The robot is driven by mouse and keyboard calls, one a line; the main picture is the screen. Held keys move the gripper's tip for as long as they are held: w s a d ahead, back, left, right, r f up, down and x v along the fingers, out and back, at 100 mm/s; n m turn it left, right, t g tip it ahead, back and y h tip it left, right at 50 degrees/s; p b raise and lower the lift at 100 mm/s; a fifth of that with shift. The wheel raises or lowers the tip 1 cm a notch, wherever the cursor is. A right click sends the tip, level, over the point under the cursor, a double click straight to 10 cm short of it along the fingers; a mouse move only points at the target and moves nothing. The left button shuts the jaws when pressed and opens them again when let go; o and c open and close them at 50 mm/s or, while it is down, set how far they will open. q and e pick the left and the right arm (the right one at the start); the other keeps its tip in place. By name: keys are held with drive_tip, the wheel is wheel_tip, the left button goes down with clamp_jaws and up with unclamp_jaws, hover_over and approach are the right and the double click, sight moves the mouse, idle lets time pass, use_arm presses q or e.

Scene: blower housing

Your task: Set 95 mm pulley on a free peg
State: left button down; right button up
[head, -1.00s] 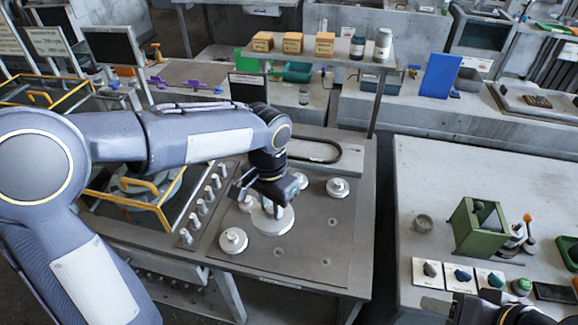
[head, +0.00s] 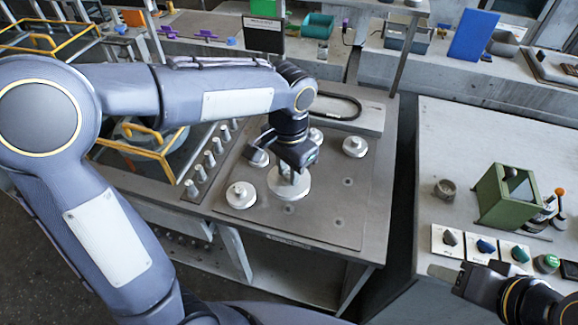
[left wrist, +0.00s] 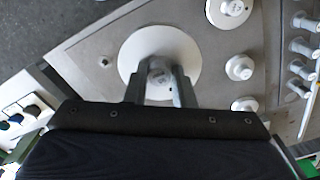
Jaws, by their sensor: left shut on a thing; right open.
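A large white pulley disc (head: 289,188) with a hub is between the fingers of my left gripper (head: 291,177), over the grey peg board (head: 318,205). In the left wrist view the disc (left wrist: 135,58) lies under the two shut fingers (left wrist: 161,85), which grip its hub. Whether the disc touches the board is unclear. Smaller white pulleys stand around it: one at front left (head: 241,195), one at right (head: 355,147), others partly behind the gripper. Small bare peg spots show at right (head: 347,181) and front right (head: 340,222). My right gripper (head: 447,272) is open and empty.
A row of grey knobs (head: 209,160) runs along the board's left side. A black belt loop (head: 335,105) lies behind it. On the right bench are a green box (head: 507,193), a small cup (head: 445,188) and cards with knobs (head: 484,247). A gap separates the two tables.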

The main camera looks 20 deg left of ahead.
use_arm(q)
drive_tip(key=b, duration=0.6)
hover_over(289, 207)
wheel_tip(289, 207, down, 8)
drive_tip(key=shift+r, duration=0.2)
drive_tip(key=shift+f+b, duration=0.3)
drive_tip(key=shift+f, duration=0.3)
drive_tip(key=shift+f, duration=0.1)
drive_tip(key=shift+f, duration=0.25)
drive_tip(key=shift+f+b, duration=0.3)
drive_tip(key=shift+f, duration=0.2)
idle(0.4)
drive_tip(key=shift+f+b, duration=0.3)
